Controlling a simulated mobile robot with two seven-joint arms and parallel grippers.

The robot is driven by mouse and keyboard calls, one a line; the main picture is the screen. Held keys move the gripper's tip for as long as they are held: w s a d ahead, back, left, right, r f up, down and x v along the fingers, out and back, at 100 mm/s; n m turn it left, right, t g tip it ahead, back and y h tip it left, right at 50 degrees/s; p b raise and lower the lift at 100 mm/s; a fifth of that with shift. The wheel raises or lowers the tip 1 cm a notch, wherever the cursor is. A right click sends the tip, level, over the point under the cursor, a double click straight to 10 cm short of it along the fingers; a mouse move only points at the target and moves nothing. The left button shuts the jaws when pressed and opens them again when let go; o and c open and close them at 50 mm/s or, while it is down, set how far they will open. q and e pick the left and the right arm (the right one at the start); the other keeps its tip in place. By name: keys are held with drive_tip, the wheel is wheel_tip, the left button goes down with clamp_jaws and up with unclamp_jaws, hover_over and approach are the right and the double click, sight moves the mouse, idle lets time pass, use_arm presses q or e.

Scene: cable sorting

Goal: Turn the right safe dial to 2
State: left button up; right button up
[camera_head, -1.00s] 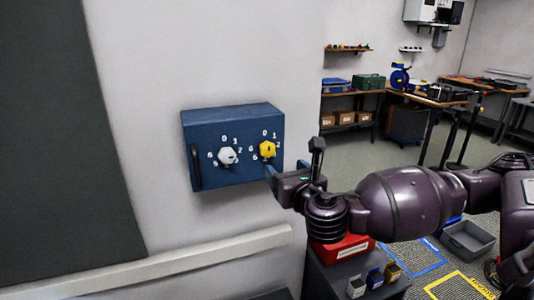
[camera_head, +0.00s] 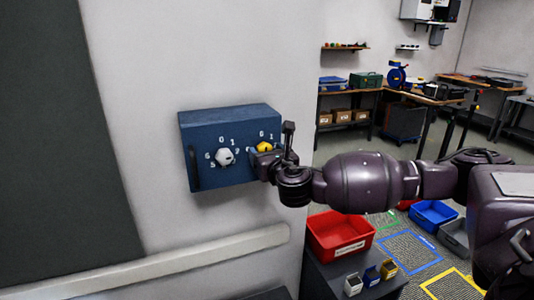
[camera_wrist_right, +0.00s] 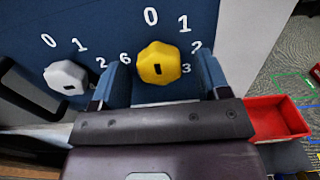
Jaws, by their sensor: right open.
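The blue safe (camera_head: 212,122) hangs on the wall, with a white left dial (camera_head: 225,157) and a yellow right dial (camera_head: 264,147). Painted numbers ring each dial. In the right wrist view the yellow dial (camera_wrist_right: 158,62) has a dark slot at its middle, and 0, 1, 2, 3 and 6 show around it. My right gripper (camera_wrist_right: 161,80) is open, with one blue finger on each side of the yellow dial. It is empty, and I cannot tell whether the fingers touch the dial. In the head view my right gripper (camera_head: 264,160) covers the dial's lower part. My left gripper is not in view.
The white dial (camera_wrist_right: 67,76) sits just left of my fingers in the wrist view. A dark handle (camera_head: 195,167) is at the safe's left edge. A red bin (camera_head: 340,234) and small boxes stand on a cabinet below my right arm. A pale rail runs along the wall.

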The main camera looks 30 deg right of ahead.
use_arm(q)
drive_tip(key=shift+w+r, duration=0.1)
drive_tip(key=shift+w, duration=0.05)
use_arm(e)
drive_tip(key=c, duration=0.9)
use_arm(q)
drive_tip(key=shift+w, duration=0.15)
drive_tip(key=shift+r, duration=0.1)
use_arm(e)
drive_tip(key=shift+m, duration=0.4)
use_arm(q)
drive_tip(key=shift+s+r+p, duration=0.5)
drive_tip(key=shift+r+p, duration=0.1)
drive_tip(key=shift+p, duration=0.6)
use_arm(e)
drive_tip(key=shift+m, duration=8.4)
